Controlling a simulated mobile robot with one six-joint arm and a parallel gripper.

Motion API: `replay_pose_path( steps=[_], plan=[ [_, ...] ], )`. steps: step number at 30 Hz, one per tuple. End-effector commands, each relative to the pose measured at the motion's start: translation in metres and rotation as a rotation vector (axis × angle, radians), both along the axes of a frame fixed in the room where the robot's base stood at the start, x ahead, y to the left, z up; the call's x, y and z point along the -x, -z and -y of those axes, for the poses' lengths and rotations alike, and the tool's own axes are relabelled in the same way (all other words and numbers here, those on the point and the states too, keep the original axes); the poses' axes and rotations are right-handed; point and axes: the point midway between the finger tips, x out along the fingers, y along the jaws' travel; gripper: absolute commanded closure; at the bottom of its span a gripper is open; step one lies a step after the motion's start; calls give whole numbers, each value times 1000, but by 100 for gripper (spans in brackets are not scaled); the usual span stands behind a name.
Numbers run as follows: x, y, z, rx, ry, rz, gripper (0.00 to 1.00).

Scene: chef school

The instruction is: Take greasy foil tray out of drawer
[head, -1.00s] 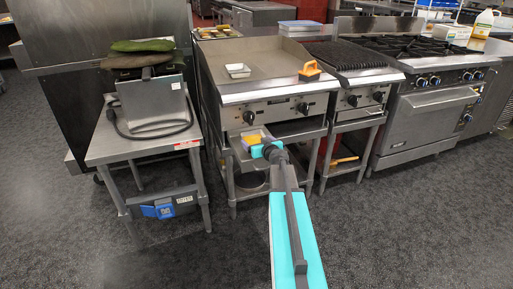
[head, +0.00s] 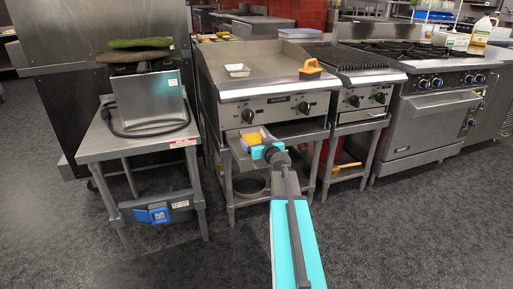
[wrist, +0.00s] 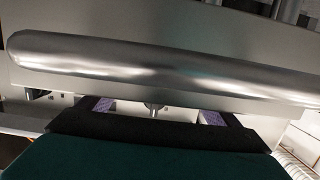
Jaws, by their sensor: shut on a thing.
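The drawer (head: 238,157) is under the front of the griddle and stands pulled out, open at the top. A yellow block-like thing (head: 251,138) shows inside its left part. I cannot make out a foil tray in the drawer. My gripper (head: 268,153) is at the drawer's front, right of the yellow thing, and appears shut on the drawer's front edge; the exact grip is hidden. In the wrist view, parts of purple pads (wrist: 97,106) show beyond a dark edge, below a wide rounded metal rail (wrist: 160,68).
A small pale tray (head: 237,70) and an orange-handled tool (head: 312,69) lie on the griddle (head: 265,55). A steel side table (head: 135,143) stands left. The charbroiler (head: 352,62) and range (head: 430,105) stand right. The carpeted floor (head: 400,230) in front is clear.

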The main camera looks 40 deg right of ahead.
Motion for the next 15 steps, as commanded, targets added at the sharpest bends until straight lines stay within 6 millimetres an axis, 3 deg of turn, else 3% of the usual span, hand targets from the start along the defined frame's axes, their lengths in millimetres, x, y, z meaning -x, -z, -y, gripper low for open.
replay_pose_path(
  steps=[15],
  plan=[
    [-1, 4, -4, 18, -3, 58, 37]
  ],
)
